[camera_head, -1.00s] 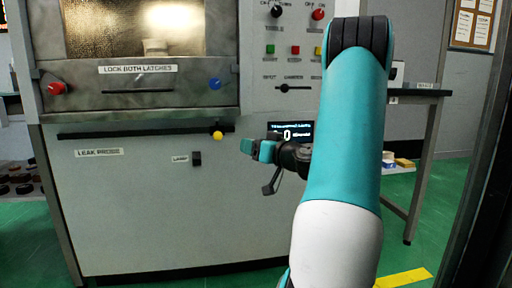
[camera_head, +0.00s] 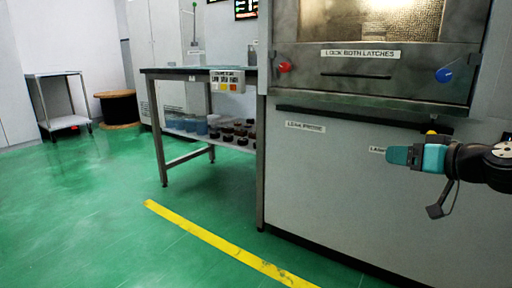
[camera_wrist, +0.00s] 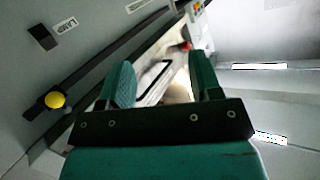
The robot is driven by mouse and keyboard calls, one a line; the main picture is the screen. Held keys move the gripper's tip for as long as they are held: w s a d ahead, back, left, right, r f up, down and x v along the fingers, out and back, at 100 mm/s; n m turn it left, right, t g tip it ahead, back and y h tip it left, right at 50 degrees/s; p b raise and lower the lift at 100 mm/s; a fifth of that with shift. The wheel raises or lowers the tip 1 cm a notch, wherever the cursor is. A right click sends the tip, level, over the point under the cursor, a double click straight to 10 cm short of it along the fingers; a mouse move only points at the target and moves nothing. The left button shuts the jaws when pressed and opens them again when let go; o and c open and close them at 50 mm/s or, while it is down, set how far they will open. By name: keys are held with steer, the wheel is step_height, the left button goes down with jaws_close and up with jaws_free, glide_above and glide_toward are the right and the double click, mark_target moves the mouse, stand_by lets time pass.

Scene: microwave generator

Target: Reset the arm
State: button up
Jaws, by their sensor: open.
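My gripper (camera_head: 418,157) is at the right of the head view, in front of the microwave generator's grey front panel (camera_head: 340,170). It points left, with its teal fingers seen side-on. In the wrist view my gripper (camera_wrist: 160,82) shows two teal fingers well apart with nothing between them. The yellow knob (camera_wrist: 55,100) on the dark rail is to the left of the fingers in the wrist view. In the head view the knob (camera_head: 431,132) shows just above my gripper, partly hidden. Most of my arm is outside the head view.
The generator has a red latch knob (camera_head: 285,66), a blue latch knob (camera_head: 444,75) and a dark rail (camera_head: 350,114). A table (camera_head: 176,74) with jars on its lower shelf stands left of it. Green floor with a yellow line (camera_head: 215,240) is open at the left.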

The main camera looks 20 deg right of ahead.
steer(key=s+a+n+g+y+p, duration=0.15)
steer(key=a+g, duration=0.25)
steer(key=a, duration=0.6)
steer(key=s+a+n+g+y+p, duration=0.1)
steer(key=a+n+g+y, duration=0.2)
steer(key=a, duration=0.7)
steer(key=s+a+r+n+g+h+p, duration=0.2)
steer(key=s+a+n+g+h+p, duration=0.15)
steer(key=s+a+g, duration=0.7)
steer(key=s+r+t+p, duration=0.1)
steer(key=s+r+p, duration=0.1)
steer(key=r+p, duration=1.7)
steer(key=s+r+t+p, duration=0.1)
steer(key=s+r+p, duration=0.2)
steer(key=r+p, duration=1.5)
steer(key=shift+s+r+m+t+p, duration=0.3)
steer(key=shift+r+t+p, duration=0.1)
steer(key=shift+p, duration=0.35)
